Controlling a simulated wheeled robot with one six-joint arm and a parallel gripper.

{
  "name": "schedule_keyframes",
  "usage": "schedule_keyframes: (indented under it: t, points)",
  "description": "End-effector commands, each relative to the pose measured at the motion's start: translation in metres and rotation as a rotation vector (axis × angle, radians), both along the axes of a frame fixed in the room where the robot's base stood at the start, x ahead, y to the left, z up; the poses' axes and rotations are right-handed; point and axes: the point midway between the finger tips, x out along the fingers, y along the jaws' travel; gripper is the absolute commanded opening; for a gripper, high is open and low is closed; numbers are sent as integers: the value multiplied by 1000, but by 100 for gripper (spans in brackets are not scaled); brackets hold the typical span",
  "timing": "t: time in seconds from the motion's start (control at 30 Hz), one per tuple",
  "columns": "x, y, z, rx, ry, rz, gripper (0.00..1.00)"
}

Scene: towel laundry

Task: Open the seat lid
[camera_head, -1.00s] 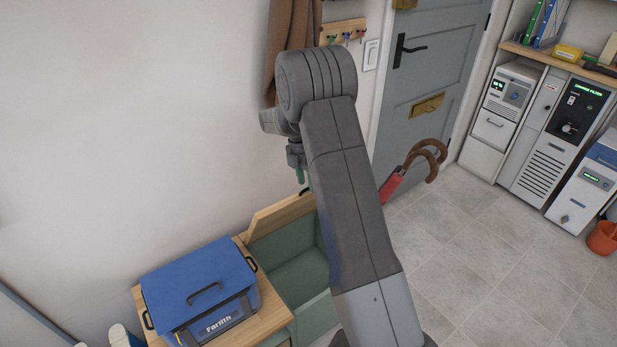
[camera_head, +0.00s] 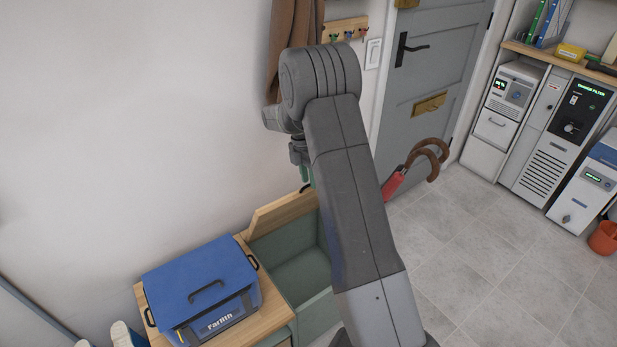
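The wooden seat lid (camera_head: 281,213) is raised and leans back near the wall, at the back of the green bench (camera_head: 268,246). The bench compartment below it is uncovered, and the part I see looks empty. My gripper (camera_head: 305,180) is just above the lid's upper right edge, by a small dark handle (camera_head: 306,188). Green finger parts show below my wrist. My arm hides the right side of the lid and bench. I cannot see whether the fingers touch or grip the handle.
A blue cooler box (camera_head: 205,285) stands on the fixed wooden top (camera_head: 272,312) left of the opening. Umbrellas (camera_head: 398,180) lean by the grey door (camera_head: 432,75) at right. A brown coat (camera_head: 288,35) hangs behind my arm. The tiled floor (camera_head: 480,265) at right is clear.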

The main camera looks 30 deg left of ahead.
Motion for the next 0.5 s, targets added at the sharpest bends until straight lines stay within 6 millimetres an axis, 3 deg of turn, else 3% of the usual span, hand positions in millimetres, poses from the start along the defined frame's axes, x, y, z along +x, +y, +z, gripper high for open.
schedule_keyframes:
  t: [0.27,0.5]
  points:
    - [1,2,5,4,-4,0,31]
    - [4,10,47,5,-4,0,31]
